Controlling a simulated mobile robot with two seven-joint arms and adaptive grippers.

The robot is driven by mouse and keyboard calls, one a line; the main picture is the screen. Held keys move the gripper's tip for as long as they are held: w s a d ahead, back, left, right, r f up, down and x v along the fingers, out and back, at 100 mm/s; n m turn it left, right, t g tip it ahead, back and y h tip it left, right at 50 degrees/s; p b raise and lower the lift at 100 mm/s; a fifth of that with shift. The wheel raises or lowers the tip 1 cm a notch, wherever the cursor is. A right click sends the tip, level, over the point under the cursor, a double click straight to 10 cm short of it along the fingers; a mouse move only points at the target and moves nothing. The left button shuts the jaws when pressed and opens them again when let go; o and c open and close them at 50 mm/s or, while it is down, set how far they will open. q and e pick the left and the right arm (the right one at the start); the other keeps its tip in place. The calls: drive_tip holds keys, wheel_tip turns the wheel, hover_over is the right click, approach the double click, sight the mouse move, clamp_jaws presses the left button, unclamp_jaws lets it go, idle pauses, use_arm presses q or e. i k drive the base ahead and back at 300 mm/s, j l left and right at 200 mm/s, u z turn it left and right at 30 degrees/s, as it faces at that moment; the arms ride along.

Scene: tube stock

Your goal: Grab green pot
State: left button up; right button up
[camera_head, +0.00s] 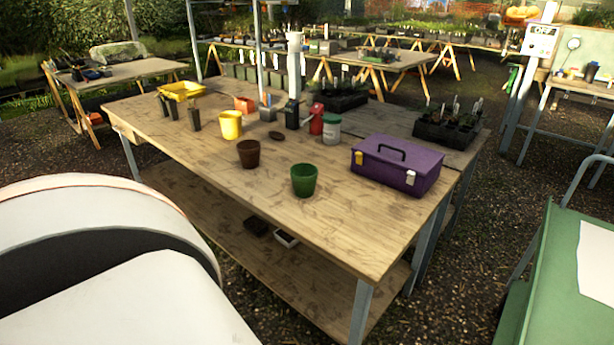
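The green pot (304,180) stands upright on the wooden table (330,228), near its front edge. It is round and open at the top, and its inside looks dark. A brown pot (249,154) stands to its left and a little farther back, apart from it. A purple toolbox (397,166) with a dark handle lies to its right. Neither of my grippers is in view. Large white rounded parts fill the lower left, and no fingers show on them.
A black seedling tray (447,130) is at the back right. The tabletop in front of the green pot is clear. A green surface (560,270) is at right.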

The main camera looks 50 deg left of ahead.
sight(303, 175)
drive_tip(key=j, duration=0.5)
drive_tip(key=k+j+z, duration=0.15)
drive_tip(key=j, duration=0.85)
drive_tip(key=k+j+z, duration=0.15)
drive_tip(key=j, duration=0.3)
drive_tip(key=i, duration=0.05)
